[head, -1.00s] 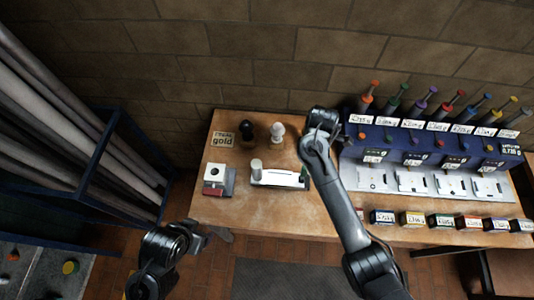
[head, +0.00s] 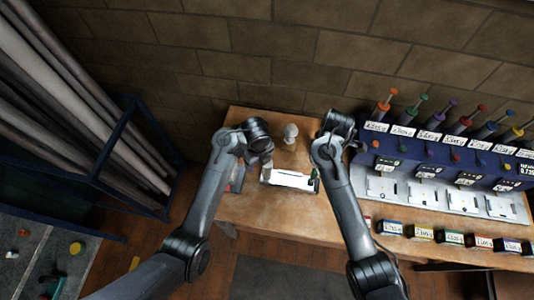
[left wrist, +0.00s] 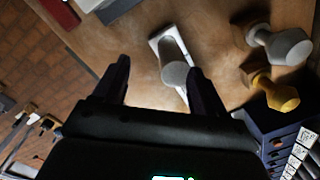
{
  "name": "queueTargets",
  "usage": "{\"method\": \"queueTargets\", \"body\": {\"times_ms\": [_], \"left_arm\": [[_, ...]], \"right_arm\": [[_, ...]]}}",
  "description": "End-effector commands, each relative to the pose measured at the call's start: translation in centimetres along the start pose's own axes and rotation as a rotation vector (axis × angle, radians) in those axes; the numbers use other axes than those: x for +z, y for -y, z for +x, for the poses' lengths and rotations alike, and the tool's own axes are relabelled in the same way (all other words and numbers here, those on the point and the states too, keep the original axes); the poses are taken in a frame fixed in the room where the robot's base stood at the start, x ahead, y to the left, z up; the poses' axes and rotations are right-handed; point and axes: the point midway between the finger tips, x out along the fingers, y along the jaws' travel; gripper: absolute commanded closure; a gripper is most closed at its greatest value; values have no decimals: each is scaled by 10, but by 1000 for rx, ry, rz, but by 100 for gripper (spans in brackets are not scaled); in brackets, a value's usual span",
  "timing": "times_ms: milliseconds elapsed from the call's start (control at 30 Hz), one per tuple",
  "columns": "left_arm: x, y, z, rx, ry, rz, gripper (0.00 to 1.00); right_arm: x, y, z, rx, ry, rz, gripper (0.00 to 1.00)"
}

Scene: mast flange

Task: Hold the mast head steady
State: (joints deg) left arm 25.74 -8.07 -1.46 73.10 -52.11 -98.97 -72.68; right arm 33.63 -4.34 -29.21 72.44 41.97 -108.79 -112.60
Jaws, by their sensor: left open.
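A pale grey post with a round top, which I take to be the mast head, shows in the left wrist view (left wrist: 175,73). It stands at a white plate (left wrist: 156,43). In the head view the white plate (head: 290,180) lies on the bench and the post is mostly hidden by my left gripper (head: 266,160). My left gripper is open in the left wrist view (left wrist: 158,70), its fingertips to either side of the post in the picture. I cannot tell whether they touch it. My right arm reaches over the plate's right end; its fingers are not clear.
A white knob (head: 291,133) stands behind the plate; a grey knob (left wrist: 288,46) and a yellow knob (left wrist: 280,96) show in the wrist view. A blue rack (head: 450,158) with coloured handles fills the right. Several small boxes (head: 420,232) line the front edge. Bare bench lies before the plate (head: 270,212).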

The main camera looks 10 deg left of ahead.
Motion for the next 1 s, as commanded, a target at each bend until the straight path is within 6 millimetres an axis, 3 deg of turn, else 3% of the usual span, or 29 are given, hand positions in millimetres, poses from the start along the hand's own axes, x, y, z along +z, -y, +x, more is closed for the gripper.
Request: {"method": "queueTargets", "body": {"times_ms": [200, 467, 1000], "left_arm": [[-4, 22, -11, 30, -38, 341, 29], [-8, 29, -8, 39, -53, 483, 29], [-10, 24, 68, 41, -52, 483, 29]], "right_arm": [[0, 0, 0, 0, 0, 0, 57], [0, 0, 0, 0, 0, 0, 57], [0, 0, 0, 0, 0, 0, 57]]}}
